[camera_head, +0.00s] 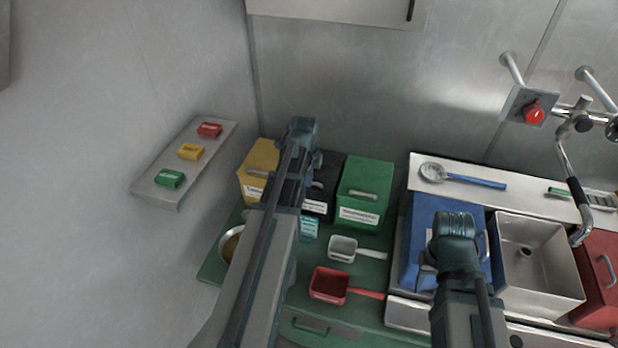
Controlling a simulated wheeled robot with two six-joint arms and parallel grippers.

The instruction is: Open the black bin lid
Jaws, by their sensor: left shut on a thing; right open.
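The black bin (328,170) stands between the yellow bin and the green bin at the back of the counter. Its lid looks down, with a pale handle (316,185) on it and a white label on its front. My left gripper (300,165) is at the left part of the black bin's lid and is shut on the handle. My own forearm covers its fingertips and the bin's left side, so the exact grip is hidden. My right gripper (432,264) is open above the blue bin on the right, its fingers mostly hidden by the wrist.
The yellow bin (262,158) and green bin (364,190) closely flank the black bin. A white scoop (343,247), red scoop (328,285) and metal bowl (229,243) lie in front. A metal sink (540,262) and red bin (600,280) are at right. A wall shelf (160,196) holds coloured blocks.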

